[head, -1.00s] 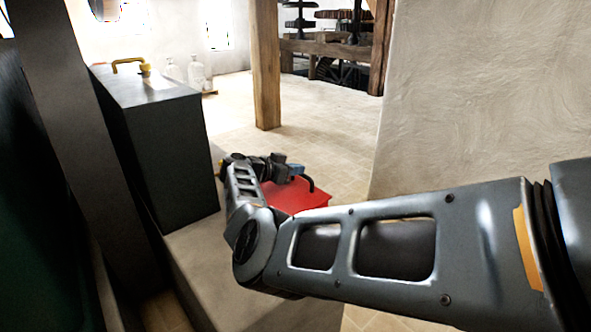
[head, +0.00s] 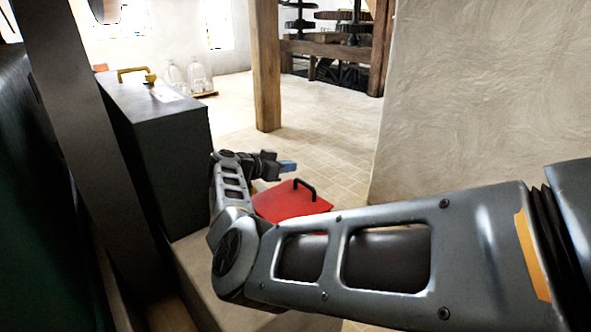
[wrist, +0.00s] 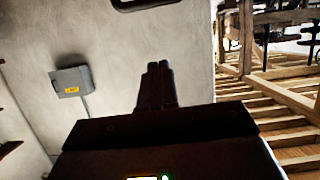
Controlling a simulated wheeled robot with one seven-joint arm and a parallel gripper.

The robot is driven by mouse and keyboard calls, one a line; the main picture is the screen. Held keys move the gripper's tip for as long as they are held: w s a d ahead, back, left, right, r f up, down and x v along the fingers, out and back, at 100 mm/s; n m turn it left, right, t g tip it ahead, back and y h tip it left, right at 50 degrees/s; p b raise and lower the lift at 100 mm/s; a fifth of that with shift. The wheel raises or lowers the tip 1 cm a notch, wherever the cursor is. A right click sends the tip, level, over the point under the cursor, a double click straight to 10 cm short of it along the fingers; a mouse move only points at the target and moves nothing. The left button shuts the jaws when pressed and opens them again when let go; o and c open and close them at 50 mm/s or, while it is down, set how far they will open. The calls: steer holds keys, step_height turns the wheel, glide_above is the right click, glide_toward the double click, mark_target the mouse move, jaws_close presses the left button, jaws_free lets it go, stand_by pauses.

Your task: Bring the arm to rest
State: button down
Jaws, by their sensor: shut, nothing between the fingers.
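My arm reaches across the lower half of the head view from the right and bends at the elbow near the dark cabinet. My gripper (head: 288,166) is at its far end, small in that view, pointing right, above and just behind a red panel with a black handle (head: 290,201). In the wrist view the two fingers of my gripper (wrist: 154,82) are together, with nothing held. The gripper is apart from the wall seen there.
A dark cabinet (head: 160,160) with a yellow handle (head: 136,74) on top stands left of my arm. Glass jars (head: 199,78) stand behind it. A wooden post (head: 266,65) and pale wall (head: 480,100) flank open floor (head: 325,150). A grey box (wrist: 71,82) hangs on a wall.

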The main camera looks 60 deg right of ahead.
steer(key=a+r, duration=0.1)
steer(key=a, duration=0.1)
steer(key=w+a+r, duration=0.1)
steer(key=a+r, duration=0.1)
steer(key=shift+w+a+r, duration=0.15)
steer(key=shift+w+a, duration=0.05)
steer(key=shift+a, duration=0.1)
steer(key=s+d+r+n+t+h, duration=0.1)
steer(key=s+d+n+t+h, duration=0.15)
steer(key=s+h, duration=0.35)
steer(key=s+d+r+n+t+h, duration=0.15)
steer(key=s+t+h, duration=0.25)
steer(key=s, duration=0.4)
steer(key=s+a+f+n+t+y, duration=0.3)
steer(key=s+a+n+t+y, duration=0.55)
steer(key=a, duration=0.35)
steer(key=s+a+f+n+t+y, duration=0.3)
steer(key=s+a+n+t+y, duration=0.55)
steer(key=a, duration=0.45)
steer(key=s+a+r+g+y, duration=0.2)
steer(key=s+a+g+y, duration=0.2)
steer(key=s+a, duration=1)
steer(key=shift+s+a+g+y, duration=0.3)
steer(key=shift+a+y, duration=0.55)
steer(key=shift+y, duration=0.35)
steer(key=shift+r, duration=0.1)
